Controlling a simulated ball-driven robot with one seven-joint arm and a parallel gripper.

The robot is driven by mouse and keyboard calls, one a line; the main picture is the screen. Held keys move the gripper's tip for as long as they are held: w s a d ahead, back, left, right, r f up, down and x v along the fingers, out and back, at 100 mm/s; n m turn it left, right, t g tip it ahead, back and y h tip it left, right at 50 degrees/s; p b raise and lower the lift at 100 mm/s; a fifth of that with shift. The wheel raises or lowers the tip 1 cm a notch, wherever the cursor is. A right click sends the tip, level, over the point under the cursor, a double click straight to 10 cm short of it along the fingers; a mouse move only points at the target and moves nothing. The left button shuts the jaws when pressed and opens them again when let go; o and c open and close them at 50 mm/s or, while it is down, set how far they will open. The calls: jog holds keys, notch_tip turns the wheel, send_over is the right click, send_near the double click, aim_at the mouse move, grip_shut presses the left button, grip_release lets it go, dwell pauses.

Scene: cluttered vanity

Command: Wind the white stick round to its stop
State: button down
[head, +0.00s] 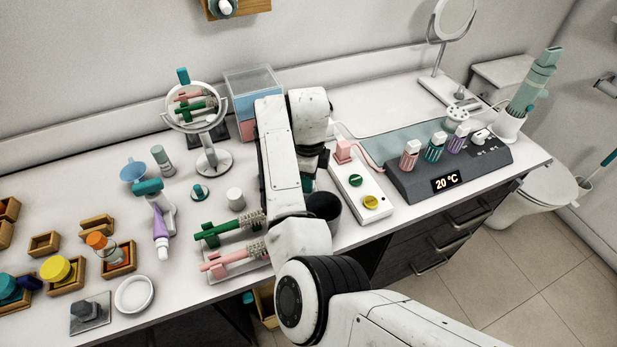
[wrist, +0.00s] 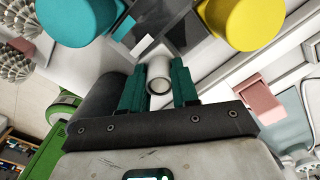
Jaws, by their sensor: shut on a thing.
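The white stick (wrist: 158,76) shows in the wrist view as a short pale tube with an open round end, between the two teal fingers of my gripper (wrist: 158,84). The fingers are shut on it, one on each side. Its lower end and what it is fixed to cannot be made out. In the head view my arm hides the stick and most of the gripper; only a bit of teal (head: 307,185) shows beside the black cup (head: 323,207).
A white strip (head: 352,192) with green and yellow knobs and a pink plug stands right of my arm. Green (head: 228,228) and pink (head: 232,260) brushes lie close on its left. A teal round (wrist: 76,18) and a yellow round (wrist: 230,20) crowd the wrist view's top.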

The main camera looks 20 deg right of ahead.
dwell(0.6)
jog(key=c, duration=0.8)
grip_release()
jog(key=shift+r, duration=0.1)
notch_tip(320, 180, up, 11)
jog(key=shift+f+b, duration=0.2)
jog(key=shift+b, duration=0.6)
